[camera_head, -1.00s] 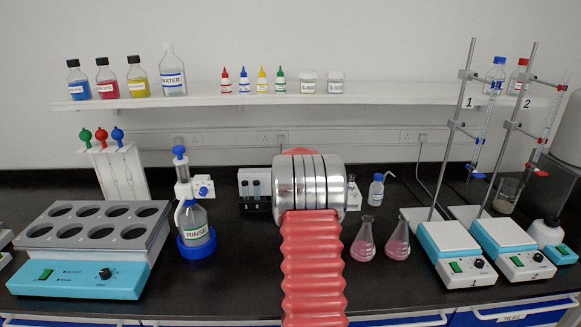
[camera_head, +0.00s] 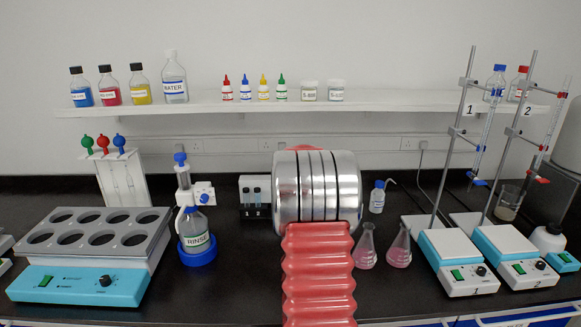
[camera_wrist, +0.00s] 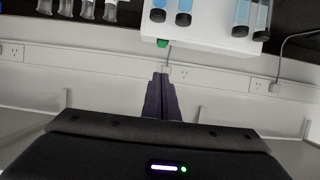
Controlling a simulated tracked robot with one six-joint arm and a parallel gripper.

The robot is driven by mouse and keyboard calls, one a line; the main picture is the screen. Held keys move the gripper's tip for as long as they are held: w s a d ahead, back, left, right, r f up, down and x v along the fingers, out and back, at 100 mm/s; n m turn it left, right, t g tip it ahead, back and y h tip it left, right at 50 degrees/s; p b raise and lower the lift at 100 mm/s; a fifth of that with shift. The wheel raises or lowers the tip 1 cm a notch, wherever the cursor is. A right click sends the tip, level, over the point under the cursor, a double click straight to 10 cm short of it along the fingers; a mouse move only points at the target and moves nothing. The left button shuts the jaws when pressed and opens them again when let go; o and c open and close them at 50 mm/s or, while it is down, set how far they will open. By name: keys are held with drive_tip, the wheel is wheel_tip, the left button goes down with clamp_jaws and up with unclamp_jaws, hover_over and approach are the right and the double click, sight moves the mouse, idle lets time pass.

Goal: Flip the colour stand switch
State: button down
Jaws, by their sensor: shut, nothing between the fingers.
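The white colour stand (camera_head: 246,183) stands at the back of the bench, left of my arm, with blue-tinted vials in it. My arm hides its right part in the head view. In the wrist view the stand (camera_wrist: 205,22) fills the top, with several blue vials and a small green switch (camera_wrist: 163,43) on its edge. My gripper (camera_wrist: 164,76) is shut and empty. Its dark fingers point up the picture, just below the switch, with a small gap in the picture. I cannot tell the depth between them. My arm hides the gripper in the head view.
A rinse bottle (camera_head: 195,230) in a blue base stands left of the stand. Two pink flasks (camera_head: 366,247) and a small wash bottle (camera_head: 377,197) stand right of my arm. Wall sockets (camera_wrist: 180,75) and a cable (camera_wrist: 281,60) lie behind. Bare bench lies in front of the stand.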

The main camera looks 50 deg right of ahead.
drive_tip(key=shift+a+f+v, duration=0.1)
drive_tip(key=shift+f+v, duration=0.1)
drive_tip(key=shift+v, duration=0.7)
drive_tip(key=shift+a+f+v, duration=0.1)
drive_tip(key=shift+f+v, duration=0.1)
drive_tip(key=shift+v, duration=0.7)
drive_tip(key=shift+f+v, duration=0.2)
drive_tip(key=shift+v, duration=0.65)
drive_tip(key=shift+s, duration=0.15)
drive_tip(key=s+a+f+g+y, duration=0.3)
drive_tip(key=s+a+f+y, duration=0.25)
drive_tip(key=a+f, duration=0.5)
drive_tip(key=s+a+r+n+y, duration=0.1)
drive_tip(key=s+a+r+n, duration=0.2)
drive_tip(key=a, duration=1.2)
drive_tip(key=s+a+r+n+y, duration=0.2)
drive_tip(key=s+a, duration=0.7)
drive_tip(key=a, duration=0.7)
drive_tip(key=s+a+r+n+y, duration=0.2)
drive_tip(key=s+a+r+n, duration=0.2)
drive_tip(key=a, duration=1.2)
drive_tip(key=shift+s+r+n, duration=0.3)
drive_tip(key=shift+s+n, duration=0.1)
drive_tip(key=shift+s, duration=0.7)
